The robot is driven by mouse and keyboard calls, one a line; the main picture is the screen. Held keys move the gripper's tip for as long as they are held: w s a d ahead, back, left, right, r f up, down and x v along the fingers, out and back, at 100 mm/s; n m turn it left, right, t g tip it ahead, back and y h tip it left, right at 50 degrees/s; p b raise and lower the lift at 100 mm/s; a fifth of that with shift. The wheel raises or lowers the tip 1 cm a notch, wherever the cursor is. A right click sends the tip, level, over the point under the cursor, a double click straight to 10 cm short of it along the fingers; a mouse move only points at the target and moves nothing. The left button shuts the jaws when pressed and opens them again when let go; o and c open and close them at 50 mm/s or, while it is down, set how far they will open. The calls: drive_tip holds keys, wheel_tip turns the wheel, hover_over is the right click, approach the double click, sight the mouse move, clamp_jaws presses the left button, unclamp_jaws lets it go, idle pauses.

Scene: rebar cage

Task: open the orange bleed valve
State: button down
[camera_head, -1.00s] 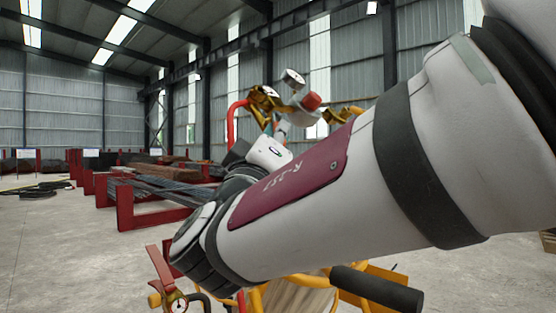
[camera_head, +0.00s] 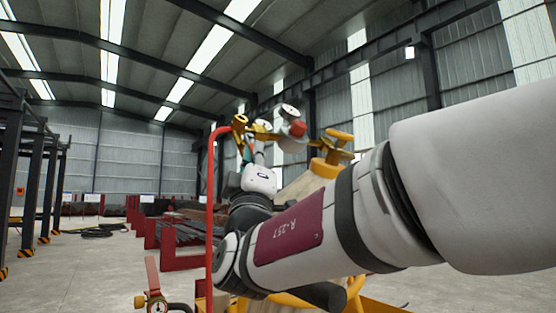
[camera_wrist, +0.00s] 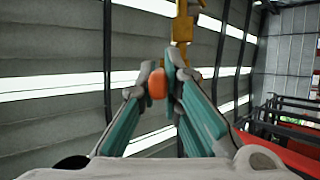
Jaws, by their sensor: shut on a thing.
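In the wrist view my gripper (camera_wrist: 158,78) has its two teal fingers closed on a small rounded orange piece, the orange bleed valve (camera_wrist: 157,84). A yellow metal fitting (camera_wrist: 183,28) stands just above and beside the right fingertip. In the head view my gripper (camera_head: 248,148) is small, beyond my arm, beside brass and yellow fittings (camera_head: 262,135). The orange valve cannot be picked out there.
A gauge with a red knob (camera_head: 298,129) and a yellow valve cap (camera_head: 337,147) stand right of my gripper. A red upright pipe (camera_head: 210,215) stands left of my arm.

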drive_tip(key=shift+r+n+y, duration=0.1)
drive_tip(key=shift+n+y, duration=0.3)
drive_tip(key=shift+y, duration=0.1)
drive_tip(key=c, duration=1.7)
unclamp_jaws()
drive_tip(key=shift+s+f, duration=0.25)
drive_tip(key=shift+f, duration=0.2)
drive_tip(key=shift+v, duration=3.55)
drive_tip(key=shift+s+d+r, duration=0.1)
